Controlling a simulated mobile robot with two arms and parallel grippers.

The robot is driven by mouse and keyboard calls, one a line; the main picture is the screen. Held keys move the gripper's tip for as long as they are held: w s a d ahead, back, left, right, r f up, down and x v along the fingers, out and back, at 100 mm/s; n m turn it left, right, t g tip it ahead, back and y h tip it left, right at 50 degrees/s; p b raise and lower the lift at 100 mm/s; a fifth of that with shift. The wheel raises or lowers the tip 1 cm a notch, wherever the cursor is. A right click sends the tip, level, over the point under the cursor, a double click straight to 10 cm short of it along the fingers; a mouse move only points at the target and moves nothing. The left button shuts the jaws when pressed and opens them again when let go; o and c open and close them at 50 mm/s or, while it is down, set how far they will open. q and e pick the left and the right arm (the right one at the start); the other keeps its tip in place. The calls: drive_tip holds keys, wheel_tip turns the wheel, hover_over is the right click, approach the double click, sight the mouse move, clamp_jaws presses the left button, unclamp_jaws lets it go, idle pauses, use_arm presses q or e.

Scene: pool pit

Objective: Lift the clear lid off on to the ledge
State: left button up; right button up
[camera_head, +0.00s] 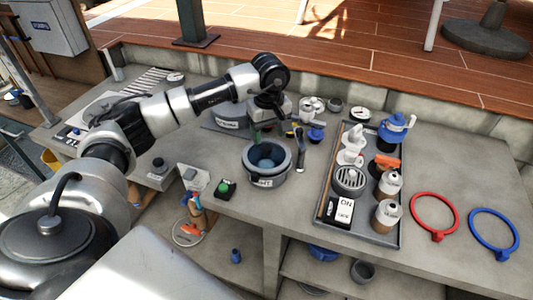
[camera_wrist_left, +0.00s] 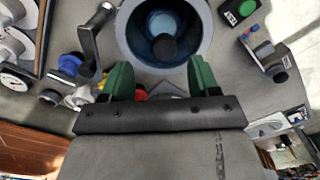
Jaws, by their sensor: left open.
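A round grey pot (camera_head: 249,172) stands on the concrete counter, with a label on its front. A bluish see-through round surface with a dark knob (camera_head: 266,163) shows inside its rim; this looks like the clear lid. In the left wrist view the knob (camera_wrist_left: 164,46) shows at the top middle, inside the pot's rim (camera_wrist_left: 124,35). My left gripper (camera_head: 271,133) is open and empty, behind and above the pot, its green fingers apart. In the wrist view the gripper (camera_wrist_left: 160,76) lies just below the pot, apart from the knob. My right gripper is not in view.
A crank handle (camera_head: 300,150) stands close to the pot's right. Farther right are a grey tray (camera_head: 317,222) with bottles and boxes, a red ring (camera_head: 413,209) and a blue ring (camera_head: 472,226). A green-button box (camera_head: 225,189) sits front left.

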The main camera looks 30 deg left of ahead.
sight(267, 146)
use_arm(q)
drive_tip(key=shift+s+f+p, duration=0.15)
drive_tip(key=shift+f+p, duration=0.2)
drive_tip(key=shift+f, duration=0.25)
drive_tip(key=f, duration=0.1)
drive_tip(key=f+p, duration=0.1)
drive_tip(key=f, duration=0.1)
drive_tip(key=shift+s+a+f+p, duration=0.15)
drive_tip(key=shift+s+f+p, duration=0.05)
drive_tip(key=shift+f+p, duration=0.1)
drive_tip(key=shift+f, duration=0.45)
drive_tip(key=shift+w, duration=0.1)
drive_tip(key=shift+c, duration=0.2)
drive_tip(key=c, duration=1)
drive_tip(key=shift+r, duration=0.15)
